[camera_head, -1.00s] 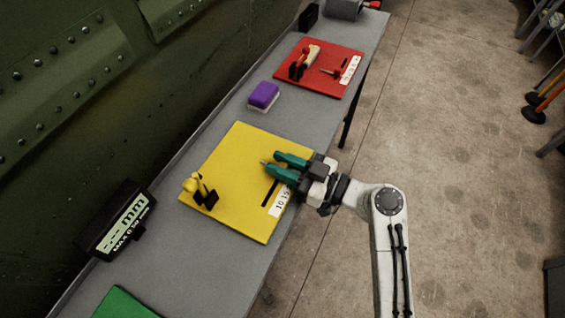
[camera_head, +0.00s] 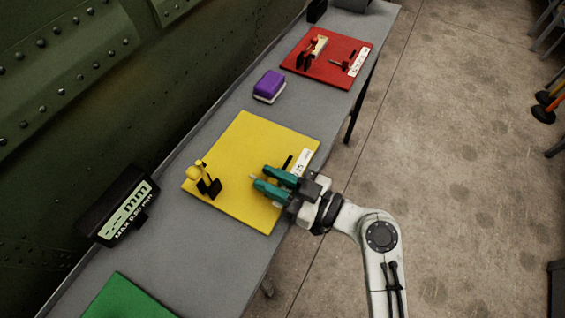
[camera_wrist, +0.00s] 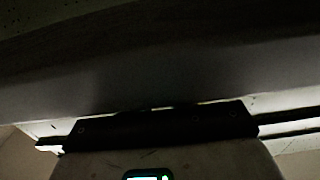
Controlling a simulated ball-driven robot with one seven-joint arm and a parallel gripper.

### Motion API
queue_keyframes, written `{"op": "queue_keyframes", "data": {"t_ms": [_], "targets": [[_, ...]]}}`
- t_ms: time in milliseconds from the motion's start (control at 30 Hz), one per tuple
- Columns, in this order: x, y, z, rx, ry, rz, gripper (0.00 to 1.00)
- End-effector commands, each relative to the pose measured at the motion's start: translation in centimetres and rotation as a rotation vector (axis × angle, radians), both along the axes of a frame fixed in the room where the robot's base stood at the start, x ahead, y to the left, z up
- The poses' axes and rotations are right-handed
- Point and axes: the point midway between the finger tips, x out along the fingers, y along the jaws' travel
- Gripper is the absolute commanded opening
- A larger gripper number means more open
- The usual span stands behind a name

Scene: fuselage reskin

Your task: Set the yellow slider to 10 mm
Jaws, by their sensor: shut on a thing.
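The yellow board (camera_head: 247,140) lies on the grey bench with a dark slot (camera_head: 287,163) and a white scale label (camera_head: 302,161) near its right edge. A "15" is readable on the label; the lower marks are hidden by my gripper. My gripper (camera_head: 262,177) reaches in from the right over the board, its two teal fingers closed on the yellow slider. Only a small pale tip of the slider (camera_head: 253,177) shows between the fingers; the rest is hidden, so its exact setting cannot be read. The wrist view is dark and shows neither slider nor scale.
A yellow-knobbed clamp (camera_head: 205,180) stands at the board's left corner. A display reading "--- mm" (camera_head: 123,212) stands left of it. A purple block (camera_head: 269,86), a red board (camera_head: 320,54) and a green board (camera_head: 122,302) are also on the bench. A green riveted panel (camera_head: 60,90) rises behind.

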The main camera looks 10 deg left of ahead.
Motion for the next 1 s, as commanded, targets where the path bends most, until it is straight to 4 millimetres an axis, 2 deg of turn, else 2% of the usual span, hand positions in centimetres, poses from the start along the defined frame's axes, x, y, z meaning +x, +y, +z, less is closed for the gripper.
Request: {"op": "queue_keyframes", "data": {"t_ms": [100, 400, 433, 600, 867, 1000], "targets": [[-0.9, 0.3, -0.1, 0.000, 0.002, -0.001, 0.00], [-1.2, 0.4, -0.1, 0.000, 0.004, 0.005, 0.00], [-1.2, 0.4, -0.1, 0.000, 0.004, 0.005, 0.29], [-1.1, 0.4, -0.1, 0.000, 0.004, 0.004, 0.45], [-1.0, 0.3, 0.0, 0.001, 0.002, 0.000, 0.47], [-1.3, -0.7, -0.2, 0.001, 0.003, -0.001, 0.47]]}}
